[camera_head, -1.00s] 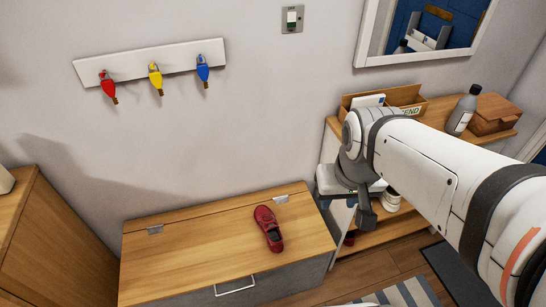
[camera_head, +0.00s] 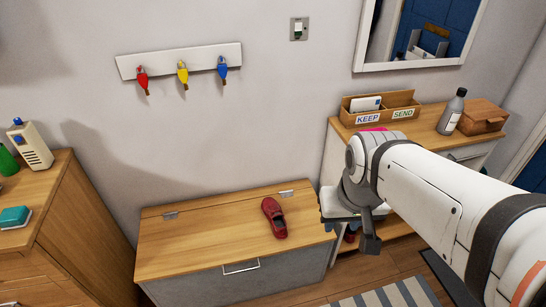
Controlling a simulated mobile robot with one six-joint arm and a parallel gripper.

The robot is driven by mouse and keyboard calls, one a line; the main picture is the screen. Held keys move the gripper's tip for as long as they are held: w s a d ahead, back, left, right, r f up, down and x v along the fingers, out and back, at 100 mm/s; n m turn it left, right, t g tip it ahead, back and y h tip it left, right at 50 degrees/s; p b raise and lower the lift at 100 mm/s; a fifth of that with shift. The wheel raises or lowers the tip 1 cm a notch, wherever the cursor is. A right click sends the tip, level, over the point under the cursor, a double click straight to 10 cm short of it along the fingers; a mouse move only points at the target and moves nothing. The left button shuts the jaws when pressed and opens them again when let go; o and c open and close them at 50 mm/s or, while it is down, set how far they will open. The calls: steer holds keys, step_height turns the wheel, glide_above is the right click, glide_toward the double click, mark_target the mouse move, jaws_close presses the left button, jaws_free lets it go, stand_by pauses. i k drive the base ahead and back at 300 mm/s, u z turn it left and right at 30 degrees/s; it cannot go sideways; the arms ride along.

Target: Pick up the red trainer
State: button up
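The red trainer (camera_head: 274,218) lies on the wooden lid of a storage bench (camera_head: 205,237), near the lid's right side. It rests alone on the lid with its opening upward. My gripper (camera_head: 370,242) hangs to the right of the trainer, beyond the bench's right end and apart from the trainer. Its fingers show only in part from this side, so I cannot tell whether they are open or shut. Part of the shelf unit behind my arm is hidden.
A wooden cabinet (camera_head: 80,215) stands at the left with a teal box (camera_head: 14,217) on it. A shelf unit (camera_head: 425,128) at the right carries a KEEP/SEND sorter (camera_head: 385,109), a grey bottle (camera_head: 451,112) and a wooden box (camera_head: 483,121). A striped rug (camera_head: 385,296) lies in front.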

mark_target(275, 213)
steer(key=u, duration=0.1)
steer(key=i, duration=0.9)
steer(key=z, duration=0.1)
